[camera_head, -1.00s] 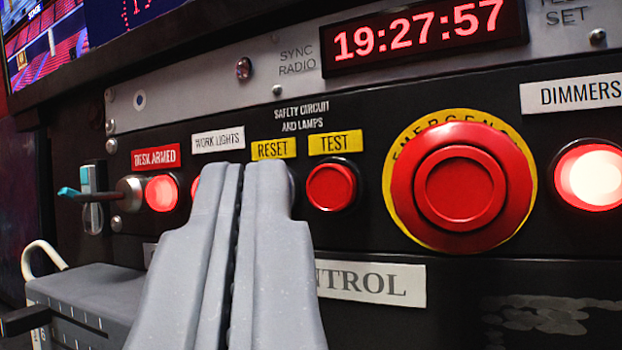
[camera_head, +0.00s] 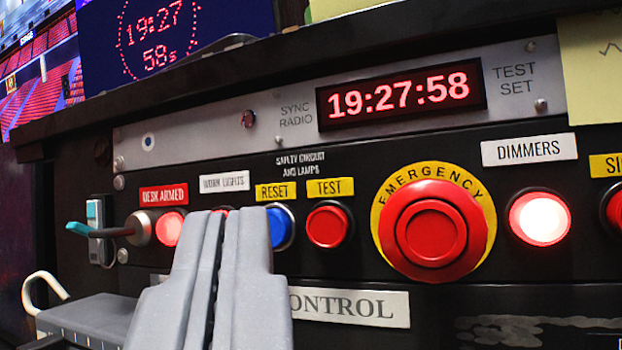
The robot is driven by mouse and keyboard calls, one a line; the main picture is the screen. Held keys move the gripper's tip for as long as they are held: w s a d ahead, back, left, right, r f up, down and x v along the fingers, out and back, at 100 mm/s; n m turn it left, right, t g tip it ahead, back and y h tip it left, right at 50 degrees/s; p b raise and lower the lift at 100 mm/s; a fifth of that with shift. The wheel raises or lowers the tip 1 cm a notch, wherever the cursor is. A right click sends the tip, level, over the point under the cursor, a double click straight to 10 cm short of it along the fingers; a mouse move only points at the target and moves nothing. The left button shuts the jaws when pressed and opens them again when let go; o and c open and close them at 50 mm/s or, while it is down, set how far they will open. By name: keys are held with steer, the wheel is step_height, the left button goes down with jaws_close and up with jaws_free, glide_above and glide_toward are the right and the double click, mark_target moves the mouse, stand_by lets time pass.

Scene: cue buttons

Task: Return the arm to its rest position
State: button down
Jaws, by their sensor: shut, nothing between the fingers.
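My gripper (camera_head: 230,215) is shut and empty, its grey fingers together at the lower left of centre, in front of the black button panel (camera_head: 330,265). It covers most of the button under the WORK LIGHTS label (camera_head: 224,182); only a sliver of red shows. The blue button (camera_head: 279,228) under the RESET label shows just right of the fingertips. I cannot tell whether the fingers touch the panel.
The red TEST button (camera_head: 327,226) and the large red emergency button (camera_head: 432,231) stand out to the right. A lit DIMMERS button (camera_head: 540,218) is farther right. A dark ledge (camera_head: 330,60) overhangs the panel.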

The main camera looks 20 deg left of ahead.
steer(key=s+d+r+m+g+h, duration=0.1)
steer(key=s+d+r+m+h, duration=0.1)
steer(key=r+h, duration=0.5)
steer(key=s+d+r+m+h, duration=0.2)
steer(key=r+h, duration=0.2)
steer(key=r, duration=0.8)
steer(key=s+a+r+g, duration=0.2)
steer(key=s+r, duration=0.2)
steer(key=s, duration=0.5)
steer(key=s+a+r+g+p, duration=0.1)
steer(key=s+r, duration=0.3)
steer(key=s, duration=0.5)
steer(key=shift+s+a+m+g, duration=0.4)
steer(key=shift+a+g, duration=0.2)
steer(key=shift+a, duration=0.25)
steer(key=c, duration=2.1)
jaws_free()
steer(key=shift+r, duration=0.1)
steer(key=shift+c, duration=0.2)
